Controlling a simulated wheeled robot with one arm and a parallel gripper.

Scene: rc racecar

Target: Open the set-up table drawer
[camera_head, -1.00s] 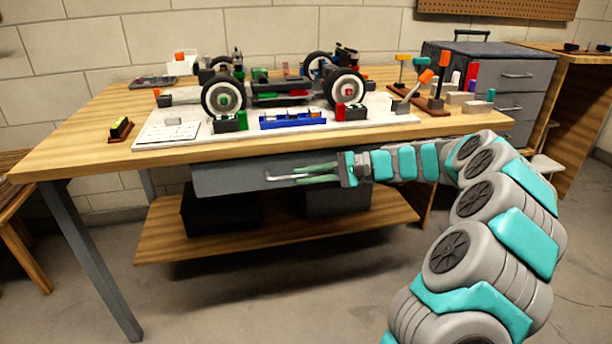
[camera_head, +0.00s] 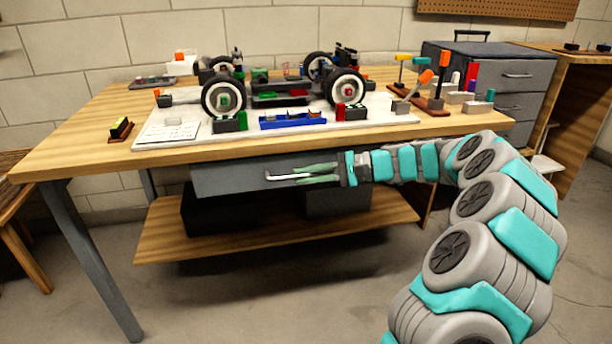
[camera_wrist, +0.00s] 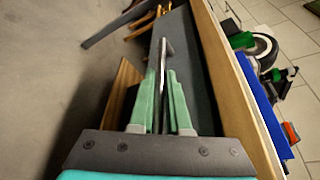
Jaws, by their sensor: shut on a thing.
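The set-up table (camera_head: 75,150) has a grey drawer (camera_head: 230,177) under its wooden top. The drawer front looks near the table's front edge; I cannot tell if it stands out at all. A thin metal bar handle (camera_head: 277,177) runs along the drawer front. My gripper (camera_head: 300,174) reaches in from the right, its fingers along the bar. In the wrist view the handle (camera_wrist: 163,62) passes between the two green fingers of my gripper (camera_wrist: 162,95), which are shut on it. The right part of the handle is hidden by the fingers. The drawer's inside is not visible.
A racecar chassis (camera_head: 280,88) on a white board, with blocks and tools, stands on the table top. Dark bins sit on the lower shelf (camera_head: 165,246). A grey drawer cabinet (camera_head: 518,75) is at the back right. The floor in front is clear.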

